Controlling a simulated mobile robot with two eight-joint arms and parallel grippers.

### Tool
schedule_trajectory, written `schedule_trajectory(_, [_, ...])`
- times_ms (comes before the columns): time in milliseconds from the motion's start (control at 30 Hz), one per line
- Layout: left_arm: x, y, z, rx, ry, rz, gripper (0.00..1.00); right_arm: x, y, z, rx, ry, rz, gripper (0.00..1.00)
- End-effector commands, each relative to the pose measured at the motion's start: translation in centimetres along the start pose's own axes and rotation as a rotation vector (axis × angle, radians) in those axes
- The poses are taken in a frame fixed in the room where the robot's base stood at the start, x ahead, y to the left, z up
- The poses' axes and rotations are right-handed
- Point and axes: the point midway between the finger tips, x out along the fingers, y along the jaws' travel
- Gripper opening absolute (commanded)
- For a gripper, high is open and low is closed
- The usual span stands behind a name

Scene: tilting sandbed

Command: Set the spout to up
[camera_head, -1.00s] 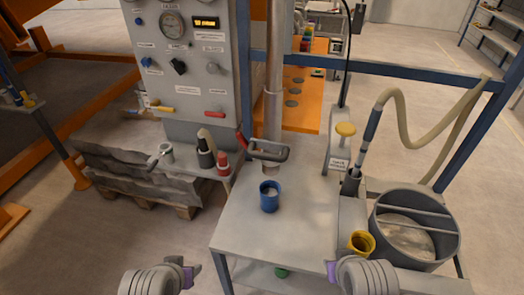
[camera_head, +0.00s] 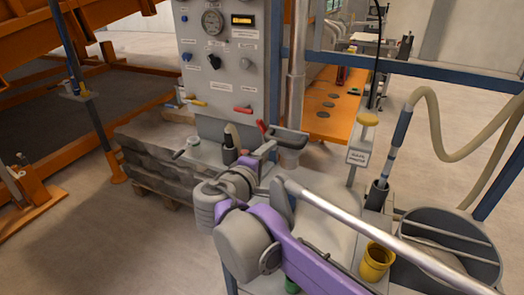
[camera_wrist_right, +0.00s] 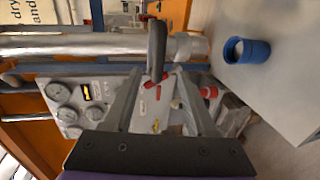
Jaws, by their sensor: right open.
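The spout is the grey nozzle end (camera_head: 290,157) of the upright metal pipe, with a dark grey handle (camera_head: 284,136) across it. In the right wrist view the nozzle (camera_wrist_right: 190,48) and the dark handle (camera_wrist_right: 157,48) show close up. My right gripper (camera_head: 275,172) is in front of the spout, just below the handle. In its wrist view the jaws (camera_wrist_right: 160,78) are open, with the handle's end at the gap between the fingertips. I cannot tell whether they touch it. My left gripper is not in view.
A blue cup (camera_wrist_right: 247,50) stands on the table near the nozzle; my arm hides it in the head view. A gauge panel (camera_head: 226,75) stands behind left. A yellow cup (camera_head: 375,262) and a grey bucket (camera_head: 490,250) are at the right.

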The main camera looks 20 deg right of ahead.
Motion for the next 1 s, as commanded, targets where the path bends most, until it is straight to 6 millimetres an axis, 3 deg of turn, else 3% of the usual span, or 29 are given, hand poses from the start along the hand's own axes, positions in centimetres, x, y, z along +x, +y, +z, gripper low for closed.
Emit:
schedule_trajectory(167, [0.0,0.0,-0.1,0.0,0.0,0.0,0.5,1.9,0.2,0.0,-0.002,-0.004,0.006,0.57])
schedule_trajectory(600, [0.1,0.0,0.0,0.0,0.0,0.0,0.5,9.5,0.2,0.0,-0.001,-0.002,0.004,0.57])
schedule_trajectory(1000, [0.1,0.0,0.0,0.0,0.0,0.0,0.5,10.7,0.2,0.0,-0.001,0.001,0.004,0.57])
